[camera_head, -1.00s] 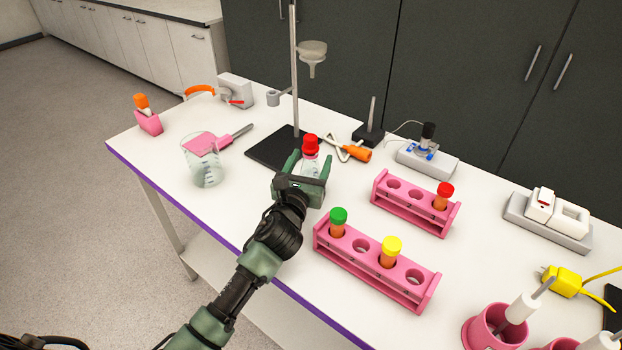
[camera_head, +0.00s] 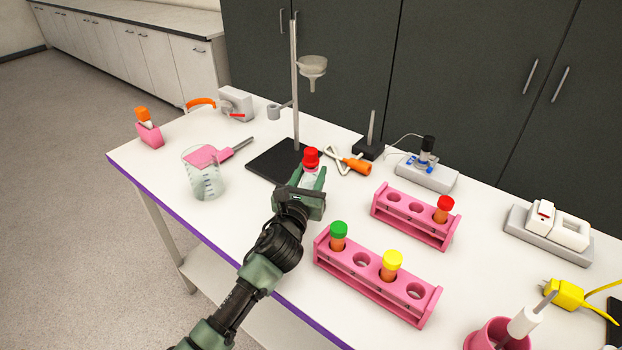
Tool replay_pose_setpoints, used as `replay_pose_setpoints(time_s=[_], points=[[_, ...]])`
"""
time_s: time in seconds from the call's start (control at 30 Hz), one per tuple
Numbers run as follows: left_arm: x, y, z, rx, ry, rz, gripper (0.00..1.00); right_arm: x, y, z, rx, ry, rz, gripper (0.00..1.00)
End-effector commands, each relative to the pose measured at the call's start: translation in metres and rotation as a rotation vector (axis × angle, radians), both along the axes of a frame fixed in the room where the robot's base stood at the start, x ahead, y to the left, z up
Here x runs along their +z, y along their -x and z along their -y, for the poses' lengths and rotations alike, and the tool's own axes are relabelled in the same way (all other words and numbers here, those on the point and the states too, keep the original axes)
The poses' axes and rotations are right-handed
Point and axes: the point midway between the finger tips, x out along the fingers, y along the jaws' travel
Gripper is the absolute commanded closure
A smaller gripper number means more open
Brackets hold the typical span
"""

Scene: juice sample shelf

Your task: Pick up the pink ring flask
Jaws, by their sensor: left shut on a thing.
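The flask (camera_head: 310,157) has a red cap and a clear body and stands upright near the front of the black stand base. A pinkish band below its cap shows only faintly, and its lower part is hidden by my gripper. My left gripper (camera_head: 311,178), with green fingers, is shut on the flask's body from the front. I cannot tell whether the flask touches the table. My right gripper is not in view.
A pink rack (camera_head: 370,296) with green- and yellow-capped tubes stands close to the right. Another pink rack (camera_head: 412,226) holds a red-capped tube. A glass beaker (camera_head: 207,182) stands to the left. A stand (camera_head: 296,100) with a funnel rises behind the flask.

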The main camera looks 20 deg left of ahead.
Motion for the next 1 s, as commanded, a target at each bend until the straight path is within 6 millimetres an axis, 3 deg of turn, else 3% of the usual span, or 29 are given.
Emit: replay_pose_setpoints(time_s=[0.47,1.0], points=[[0.032,0.000,0.000,-0.002,-0.002,0.008,1.00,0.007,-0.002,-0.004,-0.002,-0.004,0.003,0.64],[0.098,0.000,0.000,-0.001,-0.002,0.008,1.00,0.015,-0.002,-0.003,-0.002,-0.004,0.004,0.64]])
